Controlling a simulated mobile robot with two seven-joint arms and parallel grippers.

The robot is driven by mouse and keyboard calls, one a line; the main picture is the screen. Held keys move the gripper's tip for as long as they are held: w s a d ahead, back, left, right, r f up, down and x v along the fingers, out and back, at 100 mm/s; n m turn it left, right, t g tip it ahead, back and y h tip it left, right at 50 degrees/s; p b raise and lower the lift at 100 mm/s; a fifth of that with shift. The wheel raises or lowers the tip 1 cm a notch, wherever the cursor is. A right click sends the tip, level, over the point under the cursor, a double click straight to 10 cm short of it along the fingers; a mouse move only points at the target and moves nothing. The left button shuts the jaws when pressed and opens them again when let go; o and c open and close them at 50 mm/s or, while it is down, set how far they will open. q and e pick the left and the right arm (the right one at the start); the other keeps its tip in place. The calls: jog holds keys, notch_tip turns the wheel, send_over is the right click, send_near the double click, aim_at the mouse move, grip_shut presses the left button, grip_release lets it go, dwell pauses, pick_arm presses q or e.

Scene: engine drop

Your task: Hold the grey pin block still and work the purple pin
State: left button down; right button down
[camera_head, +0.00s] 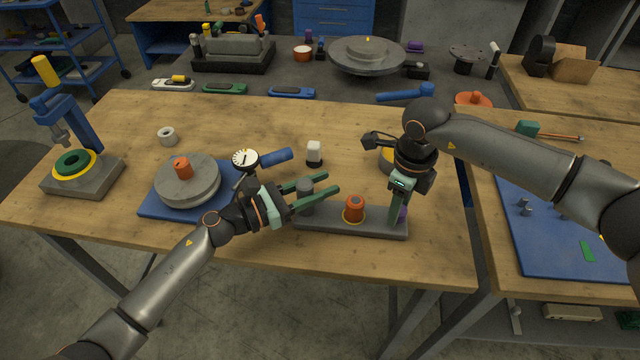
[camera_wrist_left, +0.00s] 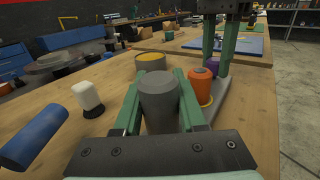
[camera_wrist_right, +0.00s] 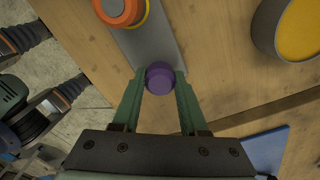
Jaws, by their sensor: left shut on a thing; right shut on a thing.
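The grey pin block (camera_head: 340,220) lies on the wooden table near its front edge. It carries a grey post (camera_head: 306,190) at its left end, an orange pin (camera_head: 354,206) with a yellow ring in the middle, and the purple pin (camera_head: 403,213) at its right end. My left gripper (camera_head: 318,190) is shut on the grey post, its fingers on either side, as the left wrist view shows the post (camera_wrist_left: 158,98) between them. My right gripper (camera_head: 398,212) points down and is shut on the purple pin, seen from above between its fingers (camera_wrist_right: 159,78).
A white-topped black item (camera_head: 314,153) stands behind the block. A round yellow-topped container (camera_head: 388,158) sits behind my right gripper. A blue plate (camera_head: 150,204) with a grey disc (camera_head: 187,182) lies to the left. The table's front edge is close to the block.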

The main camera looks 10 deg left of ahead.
jog(key=shift+r, duration=1.1)
jog(key=shift+c, duration=1.8)
grip_release()
notch_tip(320, 180, up, 12)
pick_arm(q)
jog(key=shift+c, duration=2)
grip_release()
jog(key=shift+a, duration=0.1)
